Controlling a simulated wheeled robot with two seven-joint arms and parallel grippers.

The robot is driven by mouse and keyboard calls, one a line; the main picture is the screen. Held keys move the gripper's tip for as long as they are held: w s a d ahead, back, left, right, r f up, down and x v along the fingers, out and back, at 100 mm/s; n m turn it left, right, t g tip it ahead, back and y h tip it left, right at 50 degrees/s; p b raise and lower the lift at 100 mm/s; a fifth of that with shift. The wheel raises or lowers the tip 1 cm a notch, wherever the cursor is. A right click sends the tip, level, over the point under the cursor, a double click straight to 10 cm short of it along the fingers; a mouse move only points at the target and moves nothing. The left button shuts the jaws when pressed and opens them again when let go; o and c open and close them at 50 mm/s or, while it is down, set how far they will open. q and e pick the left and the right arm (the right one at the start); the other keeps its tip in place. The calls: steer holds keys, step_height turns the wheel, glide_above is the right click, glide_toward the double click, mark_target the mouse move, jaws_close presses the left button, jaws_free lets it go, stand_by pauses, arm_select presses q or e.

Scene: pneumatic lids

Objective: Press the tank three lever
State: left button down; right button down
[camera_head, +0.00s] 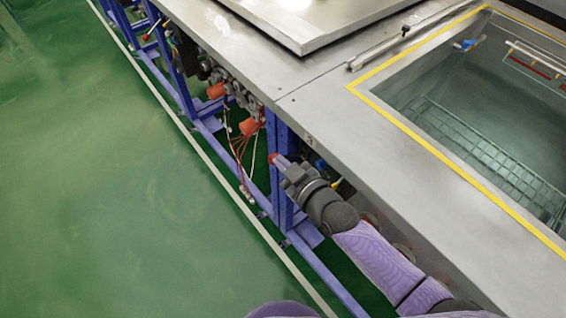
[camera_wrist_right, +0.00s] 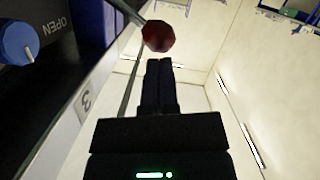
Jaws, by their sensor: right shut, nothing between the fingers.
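Tank three (camera_head: 420,140) is the open basin with a yellow-striped rim at the right of the head view. A small "3" label is on its front edge and also shows in the wrist view (camera_wrist_right: 86,102). The lever has a dark red knob (camera_wrist_right: 158,36) on a thin rod; in the head view the red knob (camera_head: 273,158) shows at my gripper's tip. My right gripper (camera_head: 281,164) is shut and empty at the front of the tank. In the wrist view its fingertips (camera_wrist_right: 160,64) are just short of the knob; contact cannot be told. My left gripper is out of view.
A blue knob (camera_wrist_right: 15,42) marked OPEN sits on a dark panel left of the lever. A metal lid (camera_head: 300,25) covers the neighbouring tank. Blue frame legs (camera_head: 283,175), orange fittings and loose wires are under the bench. The green floor (camera_head: 120,200) at left is clear.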

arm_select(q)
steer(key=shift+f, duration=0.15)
arm_select(e)
steer(key=shift+s+a+f+n, duration=0.15)
steer(key=shift+f+n, duration=0.15)
steer(key=shift+f, duration=0.05)
